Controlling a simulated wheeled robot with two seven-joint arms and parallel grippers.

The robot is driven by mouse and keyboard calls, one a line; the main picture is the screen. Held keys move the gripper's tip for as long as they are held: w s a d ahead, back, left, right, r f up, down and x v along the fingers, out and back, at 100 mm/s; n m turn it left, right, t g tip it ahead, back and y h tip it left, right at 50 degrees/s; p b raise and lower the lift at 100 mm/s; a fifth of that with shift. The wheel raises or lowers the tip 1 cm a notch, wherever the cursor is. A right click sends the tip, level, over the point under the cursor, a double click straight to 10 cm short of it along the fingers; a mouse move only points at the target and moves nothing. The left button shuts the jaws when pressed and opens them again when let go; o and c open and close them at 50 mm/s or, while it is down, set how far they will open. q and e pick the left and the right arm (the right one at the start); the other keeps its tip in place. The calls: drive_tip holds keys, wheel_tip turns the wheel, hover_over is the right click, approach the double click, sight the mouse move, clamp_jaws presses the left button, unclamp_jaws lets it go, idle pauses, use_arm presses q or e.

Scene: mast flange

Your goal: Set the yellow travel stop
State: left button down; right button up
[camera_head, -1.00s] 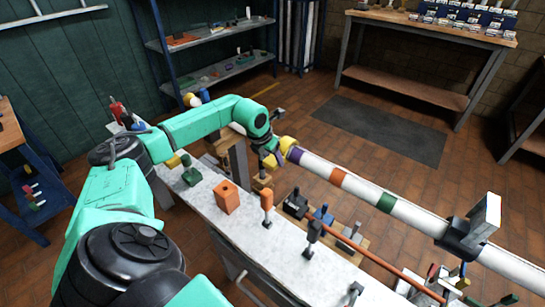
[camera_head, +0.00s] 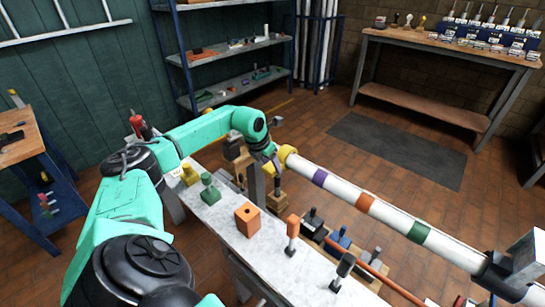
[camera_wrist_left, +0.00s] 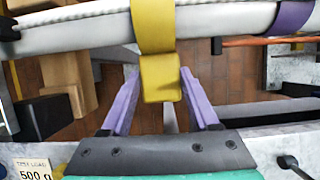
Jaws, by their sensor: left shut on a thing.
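The yellow travel stop (camera_head: 287,155) is a collar around the white pole (camera_head: 340,191), near the pole's far left end, with bare white pole between it and the purple band (camera_head: 319,177). In the left wrist view the yellow collar (camera_wrist_left: 153,25) crosses the pole, and its blocky yellow tab (camera_wrist_left: 160,78) sits between my fingers. My left gripper (camera_head: 275,166) is shut on this tab; its purple fingers (camera_wrist_left: 160,98) show in the left wrist view. My right gripper is not in view.
An orange band (camera_head: 365,203) and a green band (camera_head: 418,232) mark the pole farther right. The pale bench (camera_head: 222,215) beside it carries an orange block (camera_head: 248,219), a green piece (camera_head: 210,190) and upright tools. A black clamp (camera_head: 490,267) grips the pole's near part.

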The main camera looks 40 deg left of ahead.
use_arm(q)
drive_tip(key=shift+c, duration=1)
unclamp_jaws()
drive_tip(key=shift+a+r, duration=0.1)
drive_tip(key=shift+a, duration=0.15)
drive_tip(key=shift+o, duration=0.4)
drive_tip(key=v, duration=1.4)
drive_tip(key=shift+s+r, duration=0.15)
drive_tip(key=shift+s, duration=0.05)
drive_tip(key=shift+r, duration=0.1)
